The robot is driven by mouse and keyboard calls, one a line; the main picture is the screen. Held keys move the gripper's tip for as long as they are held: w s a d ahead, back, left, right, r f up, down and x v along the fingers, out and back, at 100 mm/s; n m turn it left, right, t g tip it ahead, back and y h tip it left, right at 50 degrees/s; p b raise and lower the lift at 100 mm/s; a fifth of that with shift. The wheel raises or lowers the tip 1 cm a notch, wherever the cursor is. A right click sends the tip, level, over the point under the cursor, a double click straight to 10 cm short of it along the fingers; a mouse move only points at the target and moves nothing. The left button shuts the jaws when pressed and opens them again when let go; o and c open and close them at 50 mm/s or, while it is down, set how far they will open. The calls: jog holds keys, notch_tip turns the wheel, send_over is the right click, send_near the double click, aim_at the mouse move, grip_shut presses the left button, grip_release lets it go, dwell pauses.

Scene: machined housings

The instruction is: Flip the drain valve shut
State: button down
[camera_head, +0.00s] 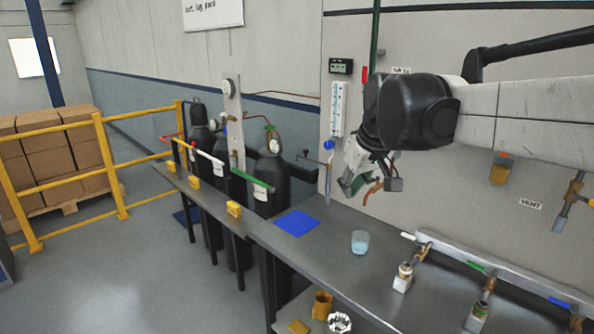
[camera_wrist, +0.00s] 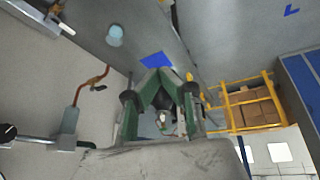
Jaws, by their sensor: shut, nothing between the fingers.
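My gripper (camera_head: 357,184) hangs in the air near the wall, above the back of the bench. It is shut and empty; its green fingers meet in the wrist view (camera_wrist: 160,76). No label reading "drain" is legible, so I cannot tell which valve is the drain valve. A copper pipe (camera_head: 372,193) is partly hidden behind my gripper in the head view. A bent copper pipe with a dark end also shows in the wrist view (camera_wrist: 92,82), left of the fingers and apart from them. A valve with a dark lever (camera_wrist: 12,133) is at the lower left there.
Bench valves with white (camera_head: 409,237), green (camera_head: 476,266) and blue (camera_head: 559,302) handles stand at the right. A beaker (camera_head: 359,241) and a blue mat (camera_head: 297,223) lie on the bench (camera_head: 325,258). Gas cylinders (camera_head: 270,180) stand left. A valve (camera_head: 570,195) hangs by the VENT label (camera_head: 530,204).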

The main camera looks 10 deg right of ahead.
jog(key=w+d+r+n+g+p, duration=0.1)
jog(key=w+d, duration=0.3)
jog(key=w, duration=0.4)
jog(key=w+d+r+n+p, duration=0.15)
jog(key=w+d, duration=0.25)
jog(key=w, duration=0.4)
jog(key=n+g+y+p, duration=0.1)
jog(key=n+y, duration=0.1)
send_over(373, 181)
jog(key=w+a, duration=0.2)
jog(key=a, duration=0.1)
notch_tip(373, 181, down, 4)
jog(key=shift+w+d+f+m, duration=0.1)
jog(key=shift+w+d+m, duration=0.15)
jog(key=shift+w+d, duration=0.15)
notch_tip(373, 181, down, 9)
jog(key=p, duration=0.3)
jog(key=shift+s+d+f, duration=0.15)
jog(key=shift+s+f, duration=0.05)
jog(key=shift+s, duration=0.2)
jog(key=shift+a, duration=0.2)
